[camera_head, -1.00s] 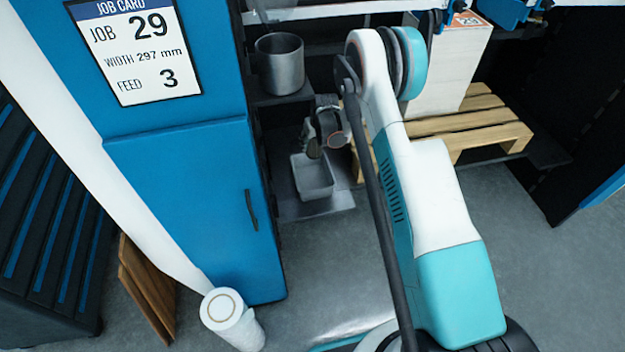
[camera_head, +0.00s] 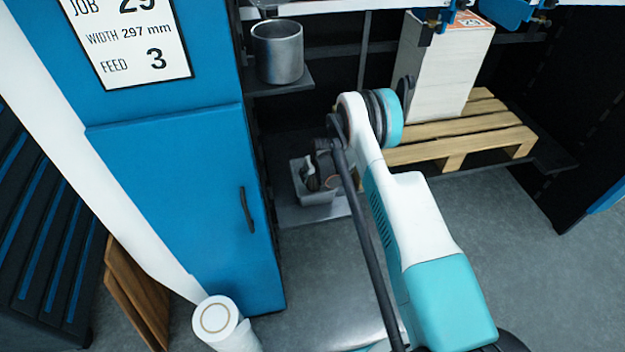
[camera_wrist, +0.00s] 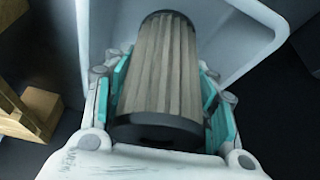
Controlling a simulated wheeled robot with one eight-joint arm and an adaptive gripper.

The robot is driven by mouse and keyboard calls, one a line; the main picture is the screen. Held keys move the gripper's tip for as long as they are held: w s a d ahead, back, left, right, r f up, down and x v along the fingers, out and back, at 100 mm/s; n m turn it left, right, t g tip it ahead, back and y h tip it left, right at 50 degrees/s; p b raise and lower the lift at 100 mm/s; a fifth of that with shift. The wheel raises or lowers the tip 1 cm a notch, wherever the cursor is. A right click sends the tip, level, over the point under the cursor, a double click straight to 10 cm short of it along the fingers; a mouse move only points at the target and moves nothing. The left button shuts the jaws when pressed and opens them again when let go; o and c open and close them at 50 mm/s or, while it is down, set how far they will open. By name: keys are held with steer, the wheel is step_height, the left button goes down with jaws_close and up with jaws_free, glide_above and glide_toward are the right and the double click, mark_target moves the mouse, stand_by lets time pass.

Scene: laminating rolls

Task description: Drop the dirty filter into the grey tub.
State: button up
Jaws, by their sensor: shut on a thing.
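The dirty filter (camera_wrist: 160,70) is a brownish-grey pleated cylinder with dark end caps. My gripper (camera_wrist: 165,90) is shut on it, with a teal pad on each side of it in the wrist view. The grey tub (camera_wrist: 235,40) lies beneath and around the far end of the filter in that view. In the head view the tub (camera_head: 318,197) stands low on a grey plate, left of my arm. My gripper (camera_head: 322,178) is at the tub's mouth there, covering part of it. Whether the filter touches the tub floor cannot be told.
A grey metal pot (camera_head: 278,55) sits on a shelf above the tub. A blue cabinet (camera_head: 190,210) stands close on the left. A wooden pallet (camera_head: 450,140) with a white stack (camera_head: 445,70) is to the right. Open floor (camera_head: 310,260) lies in front.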

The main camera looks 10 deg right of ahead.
mark_target(312, 179)
steer(key=shift+f, duration=0.95)
steer(key=shift+f, duration=0.4)
steer(key=shift+f, duration=0.2)
steer(key=o, duration=1.2)
steer(key=shift+c, duration=0.2)
steer(key=shift+r, duration=0.1)
